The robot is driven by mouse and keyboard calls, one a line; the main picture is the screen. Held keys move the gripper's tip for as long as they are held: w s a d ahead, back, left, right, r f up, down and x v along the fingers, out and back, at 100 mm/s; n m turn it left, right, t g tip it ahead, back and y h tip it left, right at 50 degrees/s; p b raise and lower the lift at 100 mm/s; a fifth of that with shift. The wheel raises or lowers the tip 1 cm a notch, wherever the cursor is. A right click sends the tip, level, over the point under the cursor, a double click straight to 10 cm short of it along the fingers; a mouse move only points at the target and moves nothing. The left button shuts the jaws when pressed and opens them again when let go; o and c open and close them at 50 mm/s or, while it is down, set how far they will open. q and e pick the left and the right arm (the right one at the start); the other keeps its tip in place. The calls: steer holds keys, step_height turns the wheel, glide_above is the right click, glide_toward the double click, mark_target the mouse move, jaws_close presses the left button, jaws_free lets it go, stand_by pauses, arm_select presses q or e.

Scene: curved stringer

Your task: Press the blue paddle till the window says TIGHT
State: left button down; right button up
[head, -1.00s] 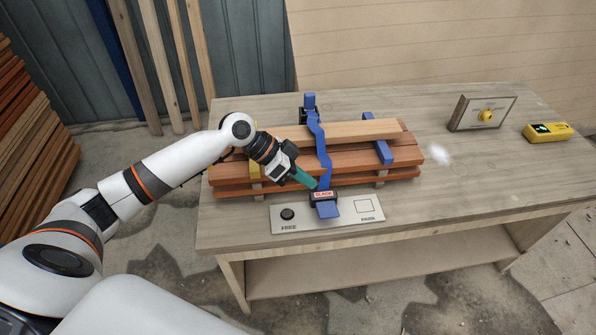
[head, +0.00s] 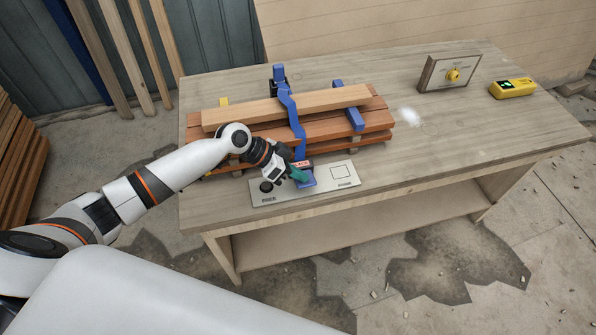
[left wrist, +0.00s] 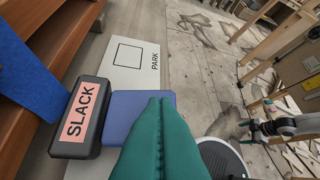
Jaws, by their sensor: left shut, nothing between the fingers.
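The blue paddle (head: 308,182) sticks out at the front end of the blue strap, over a pale plate on the bench. It also shows in the left wrist view (left wrist: 128,103). Just behind it is the dark box with the window (left wrist: 80,114), which reads SLACK. My left gripper (head: 300,176) is shut and empty, its green fingers pointing down over the paddle. In the left wrist view the fingertips (left wrist: 162,102) cover part of the paddle; I cannot tell whether they touch it.
The blue strap (head: 293,112) crosses a stack of brown boards (head: 340,122). The pale plate (head: 330,183) has a black knob (head: 266,186) and a square marked PARK. A panel with a yellow knob (head: 450,73) and a yellow device (head: 512,88) stand at right. The bench's right side is mostly clear.

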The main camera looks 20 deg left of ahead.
arm_select(q)
steer(key=shift+s+d+f+m+t+y, duration=0.25)
steer(key=shift+s+f+m+t+y, duration=0.2)
steer(key=shift+t, duration=0.25)
steer(key=shift+s+d+f, duration=0.1)
steer(key=shift+s+f, duration=0.1)
steer(key=shift+f, duration=0.1)
steer(key=shift+s+d+f+b, duration=0.1)
steer(key=shift+f+b, duration=0.2)
steer(key=shift+f, duration=0.05)
steer(key=shift+r+p, duration=0.9)
steer(key=shift+r, duration=0.15)
